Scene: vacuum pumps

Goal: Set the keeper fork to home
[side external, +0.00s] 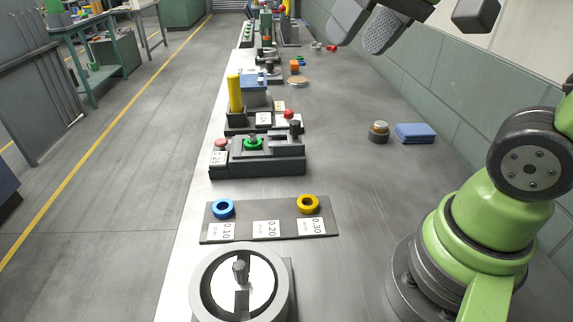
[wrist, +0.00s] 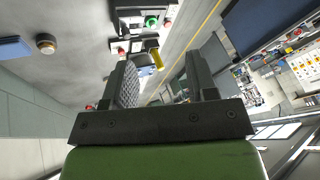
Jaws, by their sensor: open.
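I cannot tell for certain which part is the keeper fork. A dark block fixture (side external: 268,160) on the bench carries a green ring (side external: 253,143) around a small post, and a dark upright knob (side external: 295,129) stands at its right end. In front, a pale round housing (side external: 283,285) holds a dark slotted bar with a grey post (side external: 240,271). My gripper (side external: 366,27) is high above the bench, at the top of the side view. In the wrist view its two fingers (wrist: 159,62) are apart with nothing held; the green ring (wrist: 151,21) shows beyond them.
A plate (side external: 266,212) holds a blue ring (side external: 223,208) and a yellow ring (side external: 308,203) with number labels. A yellow cylinder (side external: 235,94) stands behind the block fixture. A blue pad stack (side external: 414,133) and a small round part (side external: 379,131) lie right. The bench middle is clear.

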